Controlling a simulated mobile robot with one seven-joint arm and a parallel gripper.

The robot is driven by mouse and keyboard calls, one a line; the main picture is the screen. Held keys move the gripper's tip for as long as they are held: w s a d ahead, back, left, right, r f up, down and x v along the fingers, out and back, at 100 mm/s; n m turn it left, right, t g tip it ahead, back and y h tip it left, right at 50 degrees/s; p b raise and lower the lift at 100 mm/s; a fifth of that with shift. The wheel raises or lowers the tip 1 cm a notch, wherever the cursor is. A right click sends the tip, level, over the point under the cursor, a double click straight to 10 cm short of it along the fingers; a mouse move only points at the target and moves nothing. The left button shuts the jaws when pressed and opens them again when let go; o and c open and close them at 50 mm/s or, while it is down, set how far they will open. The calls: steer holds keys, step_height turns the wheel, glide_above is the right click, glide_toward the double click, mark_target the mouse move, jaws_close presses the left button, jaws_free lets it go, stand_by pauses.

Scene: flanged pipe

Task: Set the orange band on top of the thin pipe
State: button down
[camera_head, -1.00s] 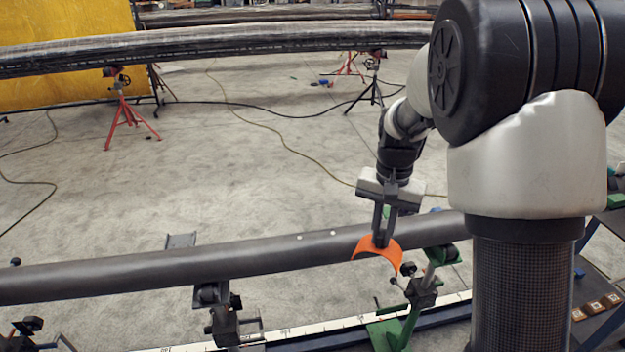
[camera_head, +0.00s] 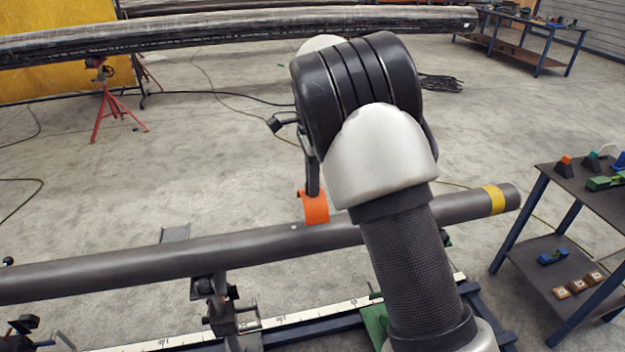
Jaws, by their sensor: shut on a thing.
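The orange band (camera_head: 316,209) is a curved, arched piece at the upper edge of the thin grey pipe (camera_head: 250,244). Its lower edge meets the pipe's top outline in the picture; I cannot tell whether they touch. My gripper (camera_head: 313,190) is shut on the band from above, with a dark finger reaching down to it. My arm hides most of the gripper and part of the pipe to the right of the band. The pipe runs across the view, with a yellow ring (camera_head: 494,199) near its right end.
A stand (camera_head: 215,300) supports the pipe, above a rail with a white measuring strip (camera_head: 285,321). A shelved table (camera_head: 585,205) with small parts stands at the right. Long dark pipes (camera_head: 200,38) lie behind, one by a red tripod (camera_head: 108,108).

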steer(key=shift+f+b, duration=1.35)
steer(key=shift+f, duration=0.55)
steer(key=shift+f+b, duration=1.15)
steer(key=shift+f, duration=1.8)
steer(key=shift+f, duration=0.4)
steer(key=shift+r, duration=0.1)
steer(key=c, duration=1.7)
jaws_free()
steer(key=shift+r, duration=0.1)
steer(key=shift+r+p, duration=2.9)
steer(key=shift+r, duration=0.5)
